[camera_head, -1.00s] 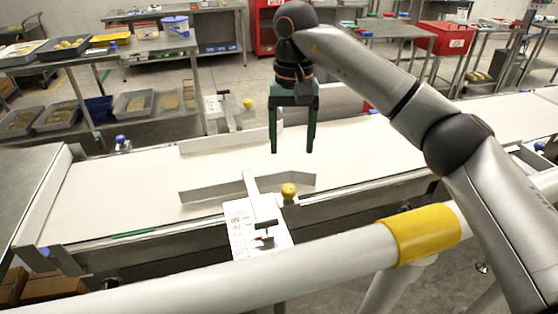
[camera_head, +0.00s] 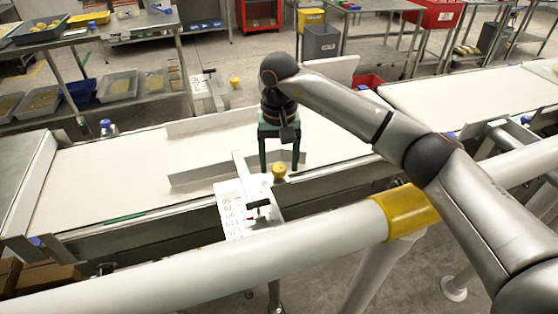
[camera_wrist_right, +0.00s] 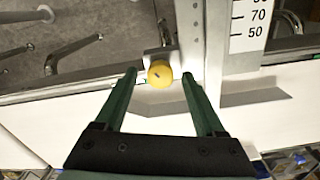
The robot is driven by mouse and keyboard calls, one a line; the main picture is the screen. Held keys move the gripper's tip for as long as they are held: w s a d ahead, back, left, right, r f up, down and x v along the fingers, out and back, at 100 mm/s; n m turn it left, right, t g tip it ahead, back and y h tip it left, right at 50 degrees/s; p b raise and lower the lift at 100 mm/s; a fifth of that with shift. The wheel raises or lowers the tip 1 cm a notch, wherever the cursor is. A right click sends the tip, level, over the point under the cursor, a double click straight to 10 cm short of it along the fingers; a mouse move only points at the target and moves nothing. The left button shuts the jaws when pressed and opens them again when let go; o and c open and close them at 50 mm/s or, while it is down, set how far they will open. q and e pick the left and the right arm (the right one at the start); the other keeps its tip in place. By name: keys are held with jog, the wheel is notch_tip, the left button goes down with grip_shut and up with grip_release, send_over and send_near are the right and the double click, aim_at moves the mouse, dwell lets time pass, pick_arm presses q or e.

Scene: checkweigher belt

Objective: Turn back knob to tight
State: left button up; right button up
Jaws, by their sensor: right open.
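Two yellow knobs show in the head view. The near knob (camera_head: 279,171) is on the front side of the belt, beside a white scale plate (camera_head: 233,212). The far knob (camera_head: 235,83) is across the belt, by another scale plate. My right gripper (camera_head: 280,166), with green fingers, points down at the near knob. In the right wrist view, my open right gripper (camera_wrist_right: 158,75) has its fingertips to either side of a yellow knob (camera_wrist_right: 160,73), with gaps on both sides. That knob bears a small dark mark. My left gripper is not in view.
A long guide rail (camera_head: 225,172) lies over the belt just behind the near knob. The pale belt (camera_head: 110,180) is otherwise clear. A thick white tube with a yellow band (camera_head: 408,211) crosses the front. Tables with trays stand behind.

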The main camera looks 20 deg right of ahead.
jog(key=shift+f, duration=0.15)
jog(key=shift+c, duration=0.4)
grip_shut()
